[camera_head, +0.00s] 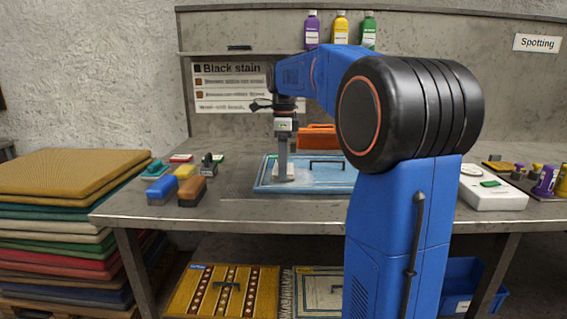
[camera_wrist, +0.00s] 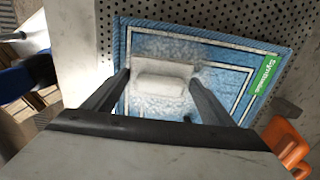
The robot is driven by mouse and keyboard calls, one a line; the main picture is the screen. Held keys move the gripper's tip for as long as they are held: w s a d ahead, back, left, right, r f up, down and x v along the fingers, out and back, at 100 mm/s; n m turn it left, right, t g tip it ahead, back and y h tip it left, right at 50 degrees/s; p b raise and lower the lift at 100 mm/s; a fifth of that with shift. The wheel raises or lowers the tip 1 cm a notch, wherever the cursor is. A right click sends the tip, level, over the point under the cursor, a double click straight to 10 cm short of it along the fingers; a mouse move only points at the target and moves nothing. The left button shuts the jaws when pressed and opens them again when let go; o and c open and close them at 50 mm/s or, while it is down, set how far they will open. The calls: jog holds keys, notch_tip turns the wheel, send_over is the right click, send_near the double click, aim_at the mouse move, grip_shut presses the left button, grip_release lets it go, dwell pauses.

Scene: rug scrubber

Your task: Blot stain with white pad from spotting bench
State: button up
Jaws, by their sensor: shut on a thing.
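A blue rug (camera_head: 262,185) with a white border lies flat on the bench top (camera_head: 235,209) in the head view. It fills the middle of the wrist view (camera_wrist: 200,34), with a green "Synthetic" label (camera_wrist: 262,75) at its right edge. My gripper (camera_head: 284,165) points straight down over the rug's left part. It is shut on a white pad (camera_wrist: 160,78), which shows between the fingers in the wrist view. The pad is at or very near the rug surface; I cannot tell whether it presses. A pale, whitish patch surrounds it. No clear stain shows; the pad may cover it.
Blue, yellow and brown brushes (camera_head: 191,190) stand left on the bench. An orange object (camera_head: 318,137) is behind the rug. Several bottles (camera_head: 340,30) stand on the shelf. A white device (camera_head: 492,190) is at right. A "Black stain" sign (camera_head: 232,85) hangs behind.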

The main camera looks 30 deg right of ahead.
jog(key=shift+f, duration=0.65)
dwell(3.1)
dwell(0.7)
jog(key=shift+r, duration=3.55)
